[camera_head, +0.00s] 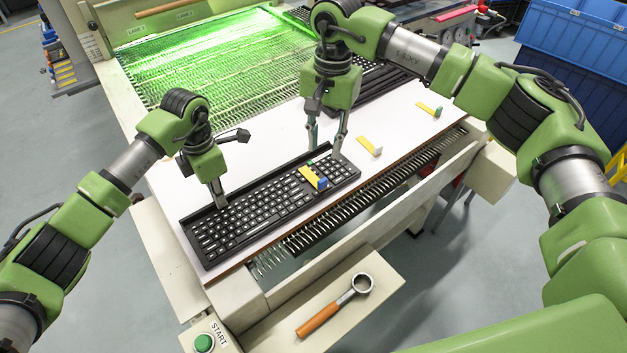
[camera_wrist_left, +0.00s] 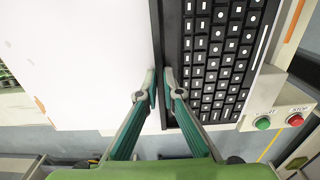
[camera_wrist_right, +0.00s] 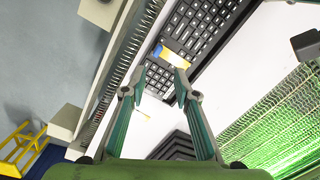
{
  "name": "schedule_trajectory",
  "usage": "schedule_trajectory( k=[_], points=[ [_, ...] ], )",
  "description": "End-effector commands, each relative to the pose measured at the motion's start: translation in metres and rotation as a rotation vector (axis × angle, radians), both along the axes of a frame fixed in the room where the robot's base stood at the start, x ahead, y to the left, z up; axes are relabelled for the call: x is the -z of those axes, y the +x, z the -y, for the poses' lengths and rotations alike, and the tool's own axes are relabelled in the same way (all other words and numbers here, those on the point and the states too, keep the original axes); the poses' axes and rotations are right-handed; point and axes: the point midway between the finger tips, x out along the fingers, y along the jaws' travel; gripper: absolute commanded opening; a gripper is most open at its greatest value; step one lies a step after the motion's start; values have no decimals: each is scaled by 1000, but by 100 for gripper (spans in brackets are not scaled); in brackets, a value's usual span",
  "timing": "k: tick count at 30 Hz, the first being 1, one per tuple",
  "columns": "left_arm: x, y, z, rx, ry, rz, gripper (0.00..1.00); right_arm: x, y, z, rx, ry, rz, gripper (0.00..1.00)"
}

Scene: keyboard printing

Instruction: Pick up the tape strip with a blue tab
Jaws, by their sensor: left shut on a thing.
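The yellow tape strip with a blue tab (camera_head: 310,177) lies on the right part of the black keyboard (camera_head: 252,213). It also shows in the right wrist view (camera_wrist_right: 175,57), just beyond the fingertips. My right gripper (camera_head: 324,151) is open and empty above the keyboard's back right edge, behind the strip and apart from it. My left gripper (camera_head: 219,201) is shut on the keyboard's back edge near its left end. In the left wrist view its fingertips (camera_wrist_left: 161,90) sit on either side of that edge.
Two other yellow strips lie on the white board (camera_head: 400,120): one with a white tab (camera_head: 366,144), one with a green tab (camera_head: 426,108). A second keyboard (camera_head: 380,82) is behind my right arm. A wrench with an orange handle (camera_head: 320,320) lies on the front shelf.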

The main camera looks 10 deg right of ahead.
Motion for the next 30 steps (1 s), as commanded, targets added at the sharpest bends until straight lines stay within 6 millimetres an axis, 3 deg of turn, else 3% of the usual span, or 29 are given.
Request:
schedule_trajectory(
  k=[6,12,22,30],
  points=[
    [-1,0,0,0,0,1,0,-13,-4,10,329,26,-41,28],
    [-1,0,0,0,0,1,0,-16,-7,13,475,35,-63,28],
    [-1,0,0,0,0,1,0,35,-10,8,491,35,-67,28],
    [-1,0,0,0,0,1,0,53,-10,5,491,36,-64,28]
  ],
)
